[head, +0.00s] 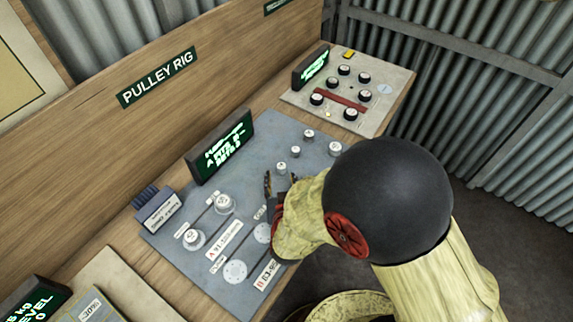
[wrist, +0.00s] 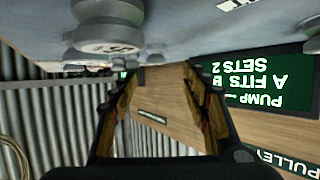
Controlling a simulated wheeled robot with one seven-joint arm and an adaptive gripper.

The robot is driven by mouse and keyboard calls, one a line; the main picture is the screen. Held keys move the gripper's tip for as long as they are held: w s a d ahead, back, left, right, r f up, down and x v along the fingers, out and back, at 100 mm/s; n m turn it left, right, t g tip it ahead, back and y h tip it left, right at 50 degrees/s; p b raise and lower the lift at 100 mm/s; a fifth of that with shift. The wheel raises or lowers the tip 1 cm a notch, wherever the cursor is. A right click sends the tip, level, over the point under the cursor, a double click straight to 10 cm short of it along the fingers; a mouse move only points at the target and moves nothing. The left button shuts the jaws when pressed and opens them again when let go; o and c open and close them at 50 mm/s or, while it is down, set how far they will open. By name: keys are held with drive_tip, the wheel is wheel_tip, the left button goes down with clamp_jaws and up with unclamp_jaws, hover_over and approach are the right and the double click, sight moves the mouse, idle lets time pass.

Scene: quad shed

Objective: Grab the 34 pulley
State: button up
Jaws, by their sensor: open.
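Several grey pulleys with pale number caps stand on the grey rig board (head: 265,130). The numbers are too small to read, so I cannot tell which is the 34 pulley. My gripper (head: 275,188) is over the middle of the board, between the two groups, its fingers partly hidden by my wrist. In the wrist view my gripper (wrist: 155,85) is open and empty. A stepped pulley (wrist: 108,28) shows there upside down, beside the fingers.
A green-lettered display (head: 220,145) stands at the board's back edge, below the PULLEY RIG sign (head: 157,78). A small grey labelled box (head: 158,209) is at left. A pale panel with black knobs (head: 345,92) lies beyond. White label plates and flat discs (head: 235,272) occupy the front left.

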sight(282, 167)
drive_tip(key=x, duration=0.2)
drive_tip(key=b+x, duration=0.1)
drive_tip(key=x, duration=0.1)
drive_tip(key=b+x, duration=0.1)
drive_tip(key=x, duration=0.1)
drive_tip(key=shift+w+d+f, duration=0.2)
drive_tip(key=shift+d+f, duration=0.15)
drive_tip(key=shift+f, duration=0.05)
drive_tip(key=shift+w+f, duration=0.1)
drive_tip(key=shift+w, duration=0.3)
drive_tip(key=shift+c, duration=0.3)
drive_tip(key=shift+s, duration=0.1)
drive_tip(key=c, duration=1.1)
clamp_jaws()
